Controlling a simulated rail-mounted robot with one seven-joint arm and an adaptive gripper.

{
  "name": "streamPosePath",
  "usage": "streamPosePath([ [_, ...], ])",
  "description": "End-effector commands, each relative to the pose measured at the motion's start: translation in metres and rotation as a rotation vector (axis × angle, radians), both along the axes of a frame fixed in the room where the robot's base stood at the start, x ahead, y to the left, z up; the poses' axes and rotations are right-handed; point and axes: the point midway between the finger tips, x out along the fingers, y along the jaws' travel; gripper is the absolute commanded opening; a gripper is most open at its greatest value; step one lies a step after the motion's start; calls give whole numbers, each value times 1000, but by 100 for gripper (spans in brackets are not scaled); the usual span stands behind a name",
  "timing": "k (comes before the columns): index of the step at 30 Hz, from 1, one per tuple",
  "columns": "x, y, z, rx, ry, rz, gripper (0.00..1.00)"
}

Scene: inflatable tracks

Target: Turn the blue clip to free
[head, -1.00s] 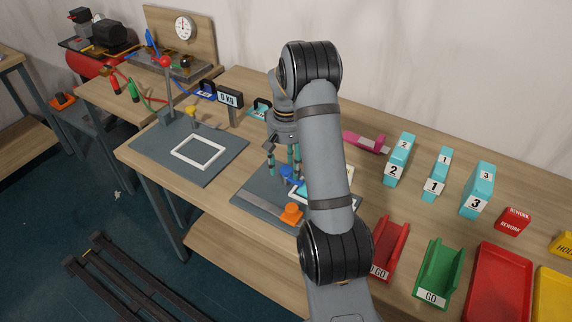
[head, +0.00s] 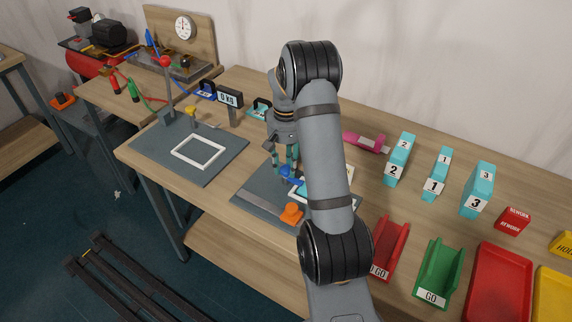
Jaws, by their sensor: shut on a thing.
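The blue clip (head: 287,171) sits on the grey plate (head: 250,198) in the middle of the table, small and partly hidden by my arm. My gripper (head: 286,164) points down at it, with its teal fingers close together around the clip's top. The gripper is shut on the blue clip. A white-framed panel with a teal edge lies beside the clip on the same plate, mostly behind my arm. I cannot tell the clip's exact angle.
Numbered teal blocks (head: 399,158) and red and green trays (head: 438,268) stand to the right. A pink item (head: 366,142) lies behind.

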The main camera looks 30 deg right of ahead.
Motion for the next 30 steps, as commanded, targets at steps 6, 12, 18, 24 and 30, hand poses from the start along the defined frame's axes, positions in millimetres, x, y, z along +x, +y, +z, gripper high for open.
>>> streamPosePath([
  [6, 0, 1, -1, 0, 0, -63, 4],
  [12, 1, 0, -2, 0, -2, -195, 4],
  [18, 1, 0, -3, -1, -2, -378, 4],
  [24, 1, 0, -3, 0, -2, -568, 4],
  [30, 1, 0, -2, -1, -2, -758, 4],
])
